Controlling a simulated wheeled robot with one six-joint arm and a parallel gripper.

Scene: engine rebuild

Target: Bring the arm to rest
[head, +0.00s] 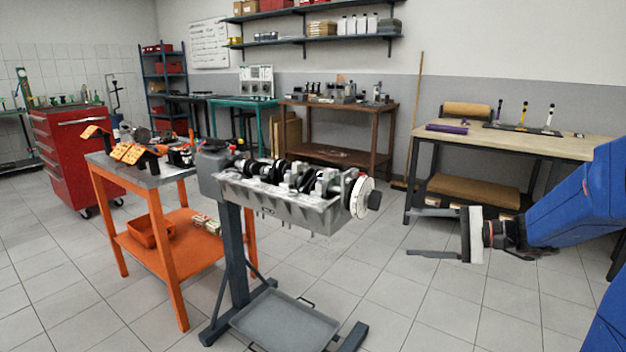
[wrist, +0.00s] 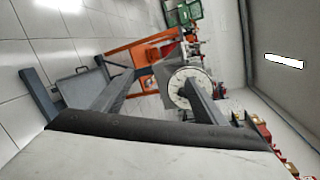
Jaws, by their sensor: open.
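My gripper (head: 432,232) is at the right of the head view, at the end of my blue arm. Its two dark fingers are spread apart, point left, and hold nothing. It hangs in free air to the right of the engine block (head: 285,200) on its stand, apart from it. The block carries a crankshaft (head: 290,175) and a white round disc (head: 362,197) at its near end. In the wrist view the disc (wrist: 190,88) faces me, and the pale gripper body fills the lower edge.
An orange cart (head: 165,240) with parts stands left of the engine stand. A grey tray (head: 285,322) lies at the stand's foot. A wooden-topped workbench (head: 520,140) stands behind my arm. A red tool cabinet (head: 75,150) is at the far left. The tiled floor between stand and bench is clear.

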